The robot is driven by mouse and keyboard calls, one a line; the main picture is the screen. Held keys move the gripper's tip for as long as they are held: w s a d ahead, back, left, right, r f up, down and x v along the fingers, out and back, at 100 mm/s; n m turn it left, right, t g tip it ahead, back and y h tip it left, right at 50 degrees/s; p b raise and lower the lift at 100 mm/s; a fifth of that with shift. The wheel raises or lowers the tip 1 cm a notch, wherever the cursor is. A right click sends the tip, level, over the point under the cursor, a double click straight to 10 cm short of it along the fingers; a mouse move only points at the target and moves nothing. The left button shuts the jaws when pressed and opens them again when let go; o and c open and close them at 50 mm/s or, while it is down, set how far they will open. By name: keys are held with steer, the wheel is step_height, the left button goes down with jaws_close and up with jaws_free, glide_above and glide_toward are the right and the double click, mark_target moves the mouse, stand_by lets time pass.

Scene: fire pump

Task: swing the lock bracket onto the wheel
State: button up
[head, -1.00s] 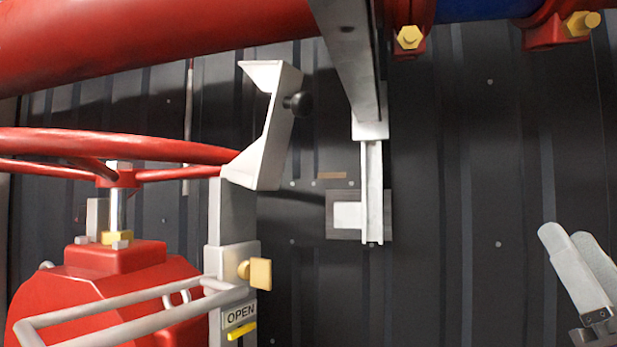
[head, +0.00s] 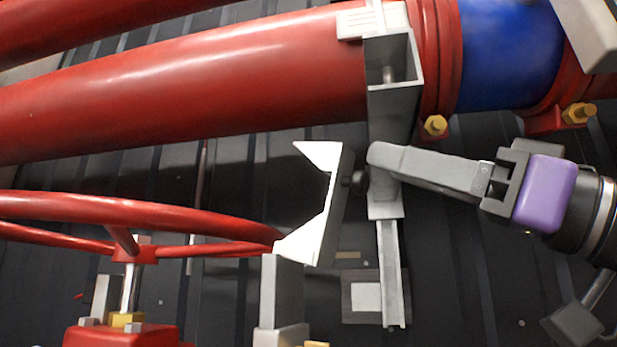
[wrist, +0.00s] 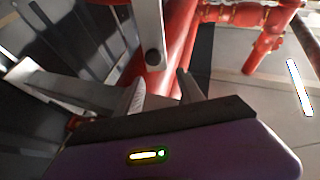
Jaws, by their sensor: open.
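The lock bracket (head: 336,215) is a pale, C-shaped metal piece on top of a grey post (head: 281,292) in the head view. A black knob (head: 355,181) sticks out of its right side. The red wheel (head: 120,215) is at the left; its rim's right end meets the bracket's lower arm in the picture, and I cannot tell whether they touch. My gripper (head: 382,158) comes in from the right, with its fingertips just right of the knob. Its fingers overlap in the head view. In the wrist view my gripper (wrist: 162,88) shows two parted fingers with nothing visibly held.
A large red pipe (head: 220,85) with a blue section (head: 508,50) crosses above. A grey steel support (head: 392,115) hangs behind my fingers, close to them. The red valve body (head: 125,337) is below the wheel.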

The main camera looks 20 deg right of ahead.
mark_target(340, 181)
steer(key=shift+w+a+f+m+g+h, duration=0.1)
steer(key=shift+w+f+m+g+h, duration=0.3)
steer(key=shift+f, duration=0.5)
steer(key=shift+w+a, duration=0.1)
steer(key=shift+w, duration=0.25)
steer(key=p+x, duration=0.1)
steer(key=x, duration=0.6)
steer(key=shift+w+r+p, duration=0.1)
steer(key=shift+w+p, duration=0.05)
steer(key=shift+p, duration=0.15)
jaws_close()
